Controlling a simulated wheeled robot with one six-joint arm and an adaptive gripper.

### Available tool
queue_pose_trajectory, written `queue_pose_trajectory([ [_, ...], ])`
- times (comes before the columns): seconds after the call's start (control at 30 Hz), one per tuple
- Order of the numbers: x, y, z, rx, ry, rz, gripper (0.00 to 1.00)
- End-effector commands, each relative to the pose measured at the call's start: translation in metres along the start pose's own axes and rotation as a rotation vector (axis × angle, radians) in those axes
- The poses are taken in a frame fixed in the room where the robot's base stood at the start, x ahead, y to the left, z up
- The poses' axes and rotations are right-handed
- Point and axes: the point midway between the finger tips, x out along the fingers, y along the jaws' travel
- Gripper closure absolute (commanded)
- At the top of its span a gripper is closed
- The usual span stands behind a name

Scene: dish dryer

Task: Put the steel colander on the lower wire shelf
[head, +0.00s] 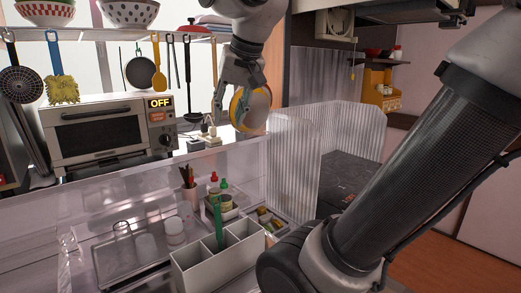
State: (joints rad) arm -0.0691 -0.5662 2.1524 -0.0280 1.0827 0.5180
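My gripper (241,100) points down near the top middle, in front of the white shelf's right end. Its fingers are closed around the edge of a round dish (256,108) with yellow and pale parts, held tilted on edge above the counter. I see no clear steel colander; the held dish does not look like bare steel. A white shelf (95,35) runs along the upper left with bowls on it and utensils hanging below. I cannot tell whether this is the lower wire shelf.
A toaster oven (101,130) showing OFF stands at the left. A red-dotted bowl (128,12) and a checkered bowl (45,12) sit on the shelf. A grey divided caddy (218,258) stands in front. A translucent corrugated screen (293,172) is right of my gripper.

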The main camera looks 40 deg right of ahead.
Motion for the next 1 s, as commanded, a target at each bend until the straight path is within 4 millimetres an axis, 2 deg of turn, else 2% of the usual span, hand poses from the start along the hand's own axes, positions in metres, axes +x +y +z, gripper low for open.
queue_pose_trajectory([
  [0.03,0.018,0.021,0.032,-0.094,-0.021,0.013,0.66],
  [0.1,0.040,0.043,0.067,-0.224,-0.047,0.021,0.66],
  [0.2,0.062,0.064,0.103,-0.354,-0.075,0.027,0.66],
  [0.3,0.073,0.074,0.121,-0.421,-0.090,0.028,0.66],
  [0.4,0.076,0.076,0.126,-0.441,-0.094,0.027,0.66],
  [1.0,0.076,0.076,0.126,-0.440,-0.095,0.027,0.66],
])
